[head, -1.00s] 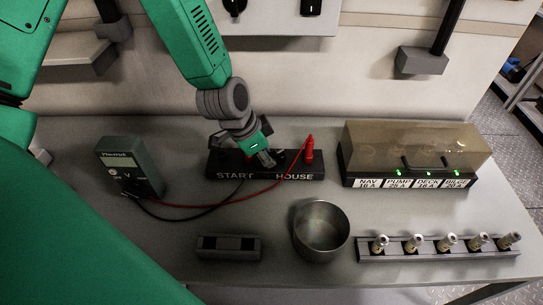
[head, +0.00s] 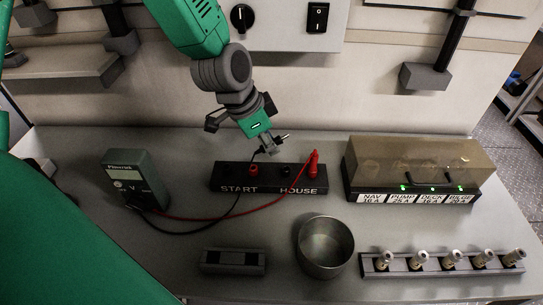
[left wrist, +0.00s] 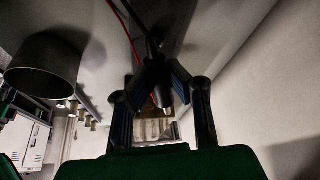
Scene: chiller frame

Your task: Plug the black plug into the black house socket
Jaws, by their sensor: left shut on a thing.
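My left gripper (head: 268,147) is shut on the black plug and holds it above the back of the socket block (head: 226,188), clear of it. In the left wrist view the black plug (left wrist: 159,85) lies between the fingers, tilted, its metal tip bare. The block is marked START and HOUSE. The black house socket (head: 286,171) looks empty. The red plug (head: 314,162) stands upright at the HOUSE end. A red START socket (head: 253,169) shows empty. The black START socket is hard to make out behind the lead. My right gripper is not in view.
A green multimeter (head: 125,168) stands left with red and black leads across the table. In front are a metal bowl (head: 326,247) and a small grey block (head: 233,261). A covered fuse box (head: 418,165) and a rack of fuses (head: 440,269) are right.

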